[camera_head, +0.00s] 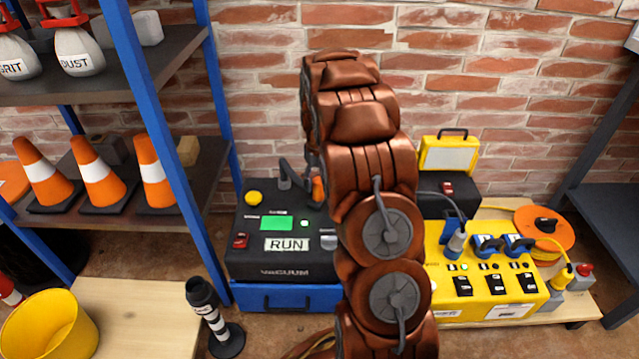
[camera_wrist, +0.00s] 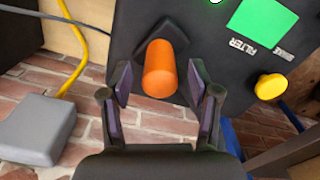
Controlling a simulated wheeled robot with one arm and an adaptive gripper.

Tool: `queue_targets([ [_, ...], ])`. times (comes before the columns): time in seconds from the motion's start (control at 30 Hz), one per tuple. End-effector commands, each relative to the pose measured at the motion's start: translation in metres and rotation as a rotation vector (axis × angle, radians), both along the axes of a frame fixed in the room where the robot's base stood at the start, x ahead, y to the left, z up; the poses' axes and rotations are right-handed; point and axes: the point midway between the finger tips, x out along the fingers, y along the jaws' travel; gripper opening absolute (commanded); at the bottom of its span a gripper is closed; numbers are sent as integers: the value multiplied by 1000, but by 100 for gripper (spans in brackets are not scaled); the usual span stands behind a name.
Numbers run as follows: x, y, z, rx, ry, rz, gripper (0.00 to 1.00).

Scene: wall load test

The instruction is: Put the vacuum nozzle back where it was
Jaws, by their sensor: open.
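The black vacuum unit (camera_head: 285,255) stands against the wall, with a green screen and a RUN label. An orange cylinder (camera_wrist: 160,68) stands out from a dark diamond-shaped plate (camera_wrist: 150,45) on it. I cannot tell whether this is the vacuum nozzle. My gripper (camera_wrist: 160,78) is open, with one finger on each side of the orange cylinder and a gap showing at both sides.
A yellow power box (camera_head: 480,262) with blue plugs stands right of my arm. An orange cable reel (camera_head: 545,228) lies behind it. A blue-framed shelf (camera_head: 165,110) with traffic cones is at left. A black-and-white post (camera_head: 212,315) stands on the floor.

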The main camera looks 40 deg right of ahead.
Motion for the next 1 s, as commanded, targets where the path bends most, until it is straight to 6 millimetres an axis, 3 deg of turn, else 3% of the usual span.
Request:
queue_targets([
  [0.5, 1, 0, 94, -2, -5, 0, 62],
  [0.83, -1, 2, 111, -1, 1, 2, 62],
  [1.0, -14, 29, 124, 4, 13, 19, 62],
])
